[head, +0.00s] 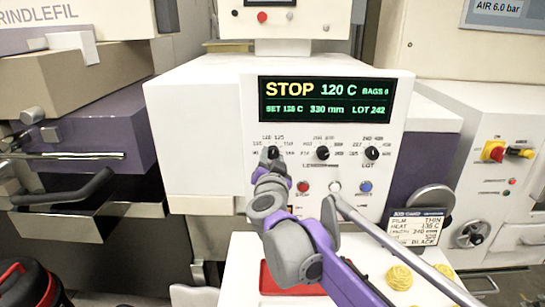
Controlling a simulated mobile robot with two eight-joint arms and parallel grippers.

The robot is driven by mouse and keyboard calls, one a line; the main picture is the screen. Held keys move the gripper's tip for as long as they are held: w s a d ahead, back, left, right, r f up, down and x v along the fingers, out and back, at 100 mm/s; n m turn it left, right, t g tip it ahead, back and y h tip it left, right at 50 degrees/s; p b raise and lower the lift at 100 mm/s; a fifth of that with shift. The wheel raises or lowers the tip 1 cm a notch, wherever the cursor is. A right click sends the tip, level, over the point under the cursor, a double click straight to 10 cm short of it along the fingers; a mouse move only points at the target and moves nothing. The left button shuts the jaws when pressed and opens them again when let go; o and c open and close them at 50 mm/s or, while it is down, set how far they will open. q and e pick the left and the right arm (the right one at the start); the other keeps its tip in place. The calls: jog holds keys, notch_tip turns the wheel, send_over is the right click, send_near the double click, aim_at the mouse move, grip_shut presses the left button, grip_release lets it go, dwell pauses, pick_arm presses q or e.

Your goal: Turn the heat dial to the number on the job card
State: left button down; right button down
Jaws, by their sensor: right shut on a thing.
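The heat dial (273,152) is the left of three black dials on the white machine's front. My right gripper (271,164) reaches up from below and is shut on it, hiding its lower part. The display (325,100) reads STOP, 120 C, and a small SET value that looks like 135 or 138 C. The job card (416,227) stands at the lower right of the machine; its HEAT line looks like 135 C, in small blurred print. My left gripper is not in view.
The length dial (323,153) and lot dial (372,153) sit to the right. Below are a red button (303,186) and a blue button (365,187). A grey rod (400,249) slants across the lower right, near yellow nest-like pieces (399,277). A red tray (275,283) lies below my arm.

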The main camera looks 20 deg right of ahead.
jog(key=shift+m, duration=0.9)
jog(key=shift+c, duration=2.2)
grip_release()
jog(key=v, duration=1.1)
jog(key=shift+b, duration=0.4)
jog(key=shift+w, duration=0.1)
